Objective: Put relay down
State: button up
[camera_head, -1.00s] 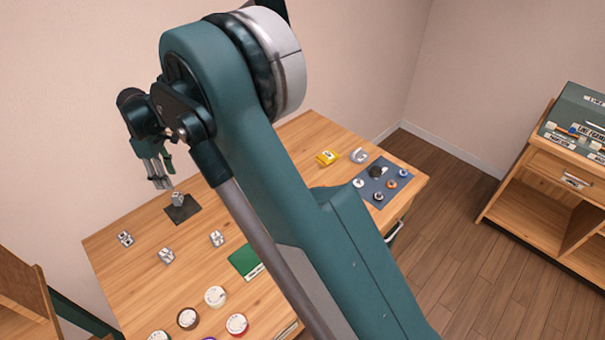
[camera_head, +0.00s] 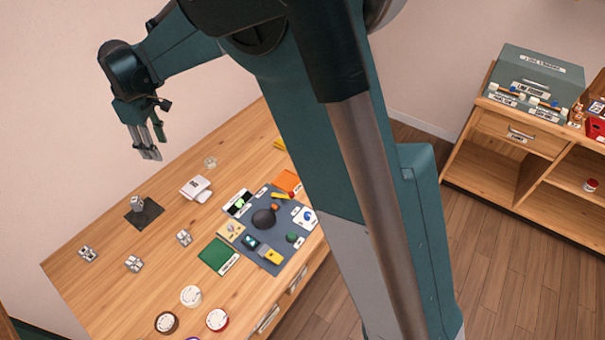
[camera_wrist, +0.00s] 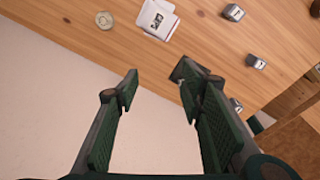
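A small grey metallic relay (camera_head: 137,203) stands on a dark square pad (camera_head: 150,214) near the table's back edge. My gripper (camera_head: 148,152) is in the air above and behind it, clear of the relay and the table. In the wrist view my gripper (camera_wrist: 160,82) has its two fingers spread with nothing between them; only the table edge and pale wall show there. The right finger covers part of the area around the pad, so the relay on it is hard to make out. More similar grey blocks (camera_head: 133,264) stand on the bare wood.
A white labelled card or box (camera_head: 195,188) and a clear ring (camera_head: 210,162) lie right of the pad. A green mat (camera_head: 217,256), a blue-grey mat with parts (camera_head: 266,225) and several round reels (camera_head: 191,296) lie nearer. A shelf unit (camera_head: 520,150) stands at right.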

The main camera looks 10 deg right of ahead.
jog(key=s+d+r+m+t, duration=0.1)
jog(key=s+d+r+m, duration=0.3)
jog(key=d, duration=0.7)
jog(key=s+d+r+m+t, duration=0.1)
jog(key=s+d+r, duration=0.3)
jog(key=d, duration=0.7)
jog(key=s+d+r+m+t, duration=0.1)
jog(key=s+d+r+m, duration=0.1)
jog(key=d+r, duration=0.65)
jog(key=s+d+f+m+t, duration=0.1)
jog(key=s+d+f+m, duration=0.3)
jog(key=s+d, duration=0.6)
jog(key=s+d+f+m+t, duration=0.2)
jog(key=s+d+f+m, duration=0.1)
jog(key=s+d, duration=0.8)
jog(key=shift+d+f+m+h, duration=0.4)
jog(key=shift+d+f, duration=0.3)
jog(key=shift+d, duration=0.85)
jog(key=shift+s, duration=0.1)
jog(key=shift+c, duration=0.7)
jog(key=shift+a, duration=0.1)
